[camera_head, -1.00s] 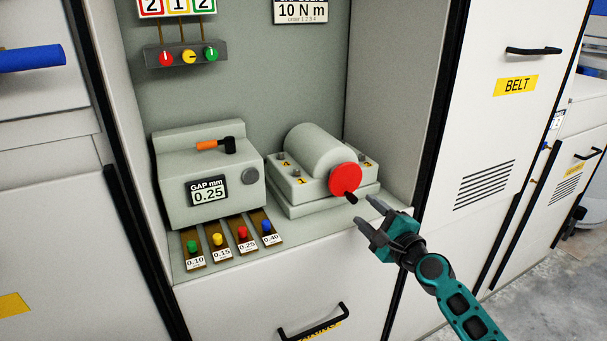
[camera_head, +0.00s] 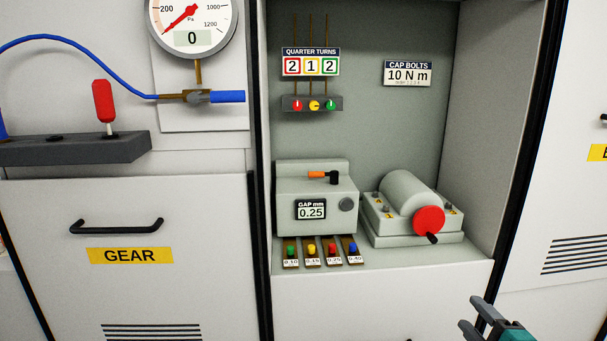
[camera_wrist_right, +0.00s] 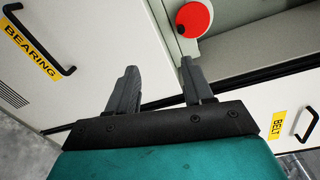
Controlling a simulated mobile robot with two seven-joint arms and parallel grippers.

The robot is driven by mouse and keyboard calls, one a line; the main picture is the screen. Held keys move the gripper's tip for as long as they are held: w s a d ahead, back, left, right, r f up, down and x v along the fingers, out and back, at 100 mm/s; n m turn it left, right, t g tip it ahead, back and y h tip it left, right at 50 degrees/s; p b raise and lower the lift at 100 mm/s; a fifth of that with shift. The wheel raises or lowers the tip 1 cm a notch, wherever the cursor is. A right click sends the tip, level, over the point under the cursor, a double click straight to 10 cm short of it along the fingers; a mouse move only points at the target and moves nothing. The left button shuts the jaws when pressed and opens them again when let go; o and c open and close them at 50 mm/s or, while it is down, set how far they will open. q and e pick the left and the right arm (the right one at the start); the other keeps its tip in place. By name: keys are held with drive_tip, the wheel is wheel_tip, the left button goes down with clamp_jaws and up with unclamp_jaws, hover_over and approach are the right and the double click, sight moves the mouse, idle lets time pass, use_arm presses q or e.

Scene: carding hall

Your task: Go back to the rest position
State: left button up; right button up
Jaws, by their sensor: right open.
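My right gripper (camera_head: 482,318) is at the lower right of the head view, in front of the lower cabinet front and apart from everything. In the right wrist view the gripper (camera_wrist_right: 158,80) is open, with nothing between its two dark fingers. The red disc (camera_head: 429,221) with its black crank handle is on the grey bearing housing (camera_head: 400,190), up and left of the gripper. The red disc also shows beyond the fingers in the wrist view (camera_wrist_right: 194,18). My left gripper is not in view.
The gap gauge box (camera_head: 290,200) reads 0.25, with several coloured-knob gauges in front. A GEAR door (camera_head: 150,290) with a black handle is at left. A red lever (camera_head: 103,100), blue hose and round pressure dial (camera_head: 190,12) are above it. The BEARING handle (camera_wrist_right: 40,38) shows in the wrist view.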

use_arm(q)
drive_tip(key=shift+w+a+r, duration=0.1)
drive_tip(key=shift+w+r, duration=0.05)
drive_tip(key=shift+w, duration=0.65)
use_arm(e)
drive_tip(key=s+a+f+n+g, duration=0.3)
drive_tip(key=s+a+f+n, duration=0.4)
drive_tip(key=s+n, duration=0.3)
drive_tip(key=s+a+f+n+g, duration=0.3)
drive_tip(key=s+a+f+n, duration=0.5)
drive_tip(key=n, duration=0.4)
drive_tip(key=s+f, duration=0.1)
drive_tip(key=s, duration=0.1)
drive_tip(key=shift+s+a+f, duration=0.2)
drive_tip(key=shift+s, duration=0.2)
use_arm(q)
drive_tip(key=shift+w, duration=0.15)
use_arm(e)
drive_tip(key=shift+c, duration=0.4)
